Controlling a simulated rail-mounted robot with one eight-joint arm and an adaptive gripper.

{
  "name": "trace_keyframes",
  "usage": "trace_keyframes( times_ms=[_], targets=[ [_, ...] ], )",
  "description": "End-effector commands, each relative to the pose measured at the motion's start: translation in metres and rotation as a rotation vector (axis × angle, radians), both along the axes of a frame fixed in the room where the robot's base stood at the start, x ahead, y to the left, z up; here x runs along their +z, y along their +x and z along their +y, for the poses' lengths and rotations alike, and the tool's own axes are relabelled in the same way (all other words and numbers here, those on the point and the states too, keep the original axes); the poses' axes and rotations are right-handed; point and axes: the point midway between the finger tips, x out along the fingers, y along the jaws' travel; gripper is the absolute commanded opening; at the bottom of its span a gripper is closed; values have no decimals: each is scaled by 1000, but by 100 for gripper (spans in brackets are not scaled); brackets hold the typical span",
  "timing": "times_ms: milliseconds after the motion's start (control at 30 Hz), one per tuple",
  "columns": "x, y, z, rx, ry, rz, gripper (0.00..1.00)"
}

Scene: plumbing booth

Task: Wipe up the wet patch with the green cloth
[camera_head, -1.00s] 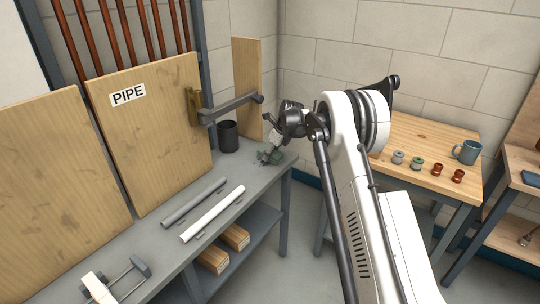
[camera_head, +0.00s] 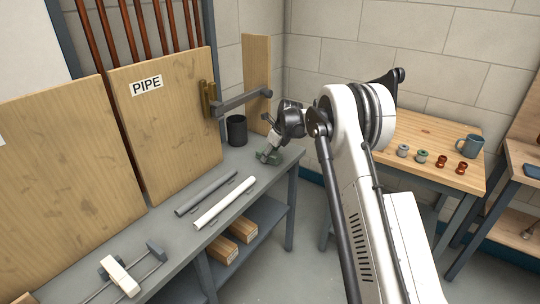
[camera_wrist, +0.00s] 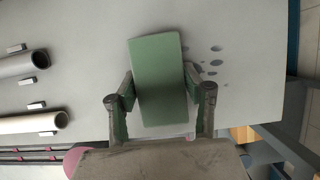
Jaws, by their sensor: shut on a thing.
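The green cloth (camera_wrist: 158,75) is a flat rectangle between the fingers of my gripper (camera_wrist: 160,84) in the wrist view. The gripper is shut on it. The wet patch shows as several dark spots (camera_wrist: 214,63) on the grey bench, just right of the cloth. Whether more of it lies under the cloth is hidden. In the head view my gripper (camera_head: 270,148) points down at the bench's far right end, with the cloth (camera_head: 271,158) at its tip, at or just above the surface. I cannot tell whether it touches.
On the grey bench (camera_head: 165,233) lie a grey pipe (camera_head: 202,195) and a white pipe (camera_head: 224,203), left of my gripper. A dark cup (camera_head: 237,131) stands behind, below a grey wall-side bracket (camera_head: 243,101). A wooden table (camera_head: 427,130) with fittings and a mug stands right.

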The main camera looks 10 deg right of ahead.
Motion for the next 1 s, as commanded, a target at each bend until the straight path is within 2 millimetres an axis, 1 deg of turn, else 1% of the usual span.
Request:
trace_keyframes(
  times_ms=[67,100,167,700,833,1000],
  targets=[
    [6,0,0,0,1,1,19],
    [20,-1,1,0,1,1,19],
    [23,0,1,0,1,1,19],
    [71,0,1,0,1,1,19],
    [78,0,1,0,1,1,19],
    [79,0,1,0,1,1,19]
  ],
)
